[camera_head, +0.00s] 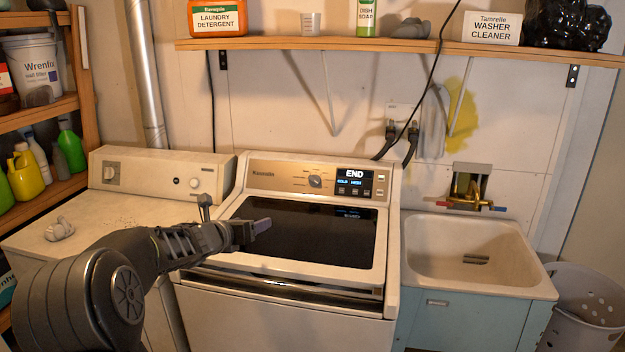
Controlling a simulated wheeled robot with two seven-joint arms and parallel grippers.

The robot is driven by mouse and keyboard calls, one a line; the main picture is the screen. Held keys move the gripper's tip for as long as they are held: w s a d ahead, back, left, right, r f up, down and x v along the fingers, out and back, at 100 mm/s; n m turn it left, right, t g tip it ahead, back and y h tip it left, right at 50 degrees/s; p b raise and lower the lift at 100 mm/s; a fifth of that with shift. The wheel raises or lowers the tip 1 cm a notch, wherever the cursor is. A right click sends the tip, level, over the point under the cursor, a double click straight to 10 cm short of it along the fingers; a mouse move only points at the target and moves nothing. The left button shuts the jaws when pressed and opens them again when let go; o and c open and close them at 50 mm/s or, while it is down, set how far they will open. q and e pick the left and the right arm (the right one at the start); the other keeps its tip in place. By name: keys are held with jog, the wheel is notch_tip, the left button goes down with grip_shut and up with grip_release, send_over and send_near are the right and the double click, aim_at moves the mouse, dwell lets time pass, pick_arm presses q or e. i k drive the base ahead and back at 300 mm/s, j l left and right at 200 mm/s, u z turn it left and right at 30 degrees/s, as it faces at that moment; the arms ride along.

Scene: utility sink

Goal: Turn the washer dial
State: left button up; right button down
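The washer (290,322) stands in the middle with its dark glass lid closed. Its round dial (315,181) sits on the brown control panel at the back, left of a lit display (353,182) reading "END". My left gripper (262,226) is over the left part of the lid, in front of and to the left of the dial, apart from it. Its fingers are small and seen from behind, so I cannot tell whether they are open. My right gripper is not in view.
A dryer (110,205) with its own knobs stands at left, a small whitish lump (60,229) on its top. A sink (470,250) and a perforated basket (590,300) are at right. A loaded shelf (390,45) runs above; the space over the lid is clear.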

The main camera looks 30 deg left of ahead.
aim_at(314, 181)
jog(key=i+j, duration=0.15)
jog(key=i, duration=0.35)
jog(key=i+j, duration=0.15)
jog(key=i, duration=0.3)
jog(key=i+j, duration=0.15)
jog(key=i, duration=0.35)
